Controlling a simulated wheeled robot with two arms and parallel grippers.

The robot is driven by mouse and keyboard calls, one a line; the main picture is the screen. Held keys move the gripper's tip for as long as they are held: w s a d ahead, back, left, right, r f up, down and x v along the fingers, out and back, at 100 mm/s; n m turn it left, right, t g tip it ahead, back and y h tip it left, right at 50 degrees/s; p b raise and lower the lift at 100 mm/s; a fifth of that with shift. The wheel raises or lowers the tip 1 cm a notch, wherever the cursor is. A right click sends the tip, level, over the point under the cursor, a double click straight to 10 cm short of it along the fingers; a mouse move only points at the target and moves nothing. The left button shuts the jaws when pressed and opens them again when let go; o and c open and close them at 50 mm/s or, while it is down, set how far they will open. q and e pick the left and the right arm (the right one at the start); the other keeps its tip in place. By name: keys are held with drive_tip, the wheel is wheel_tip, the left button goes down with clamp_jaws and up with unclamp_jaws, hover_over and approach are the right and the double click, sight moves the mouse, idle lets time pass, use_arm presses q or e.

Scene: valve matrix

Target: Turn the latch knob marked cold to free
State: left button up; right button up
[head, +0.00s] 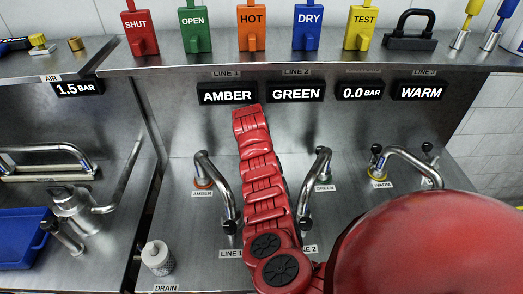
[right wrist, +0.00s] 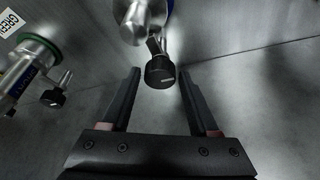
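In the right wrist view, a black knob (right wrist: 160,72) on a short metal stem hangs from a metal fitting with a blue ring. My right gripper (right wrist: 159,84) is open, its two dark fingers on either side of the knob with gaps visible on both sides. I cannot read a "cold" mark in any view. In the head view, black knobs show on the pipe fittings, including one near the WARM tag (head: 376,149) and one farther right (head: 427,146). My red arm and a large red part of me hide much of the bench. My left gripper is not in view.
A second black knob (right wrist: 52,97) beside a green-ringed fitting is at left in the wrist view, near a GREEN label. In the head view, curved pipes (head: 218,180) rise from the steel bench. Coloured tags stand on the shelf (head: 190,60) above.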

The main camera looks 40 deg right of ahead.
clamp_jaws()
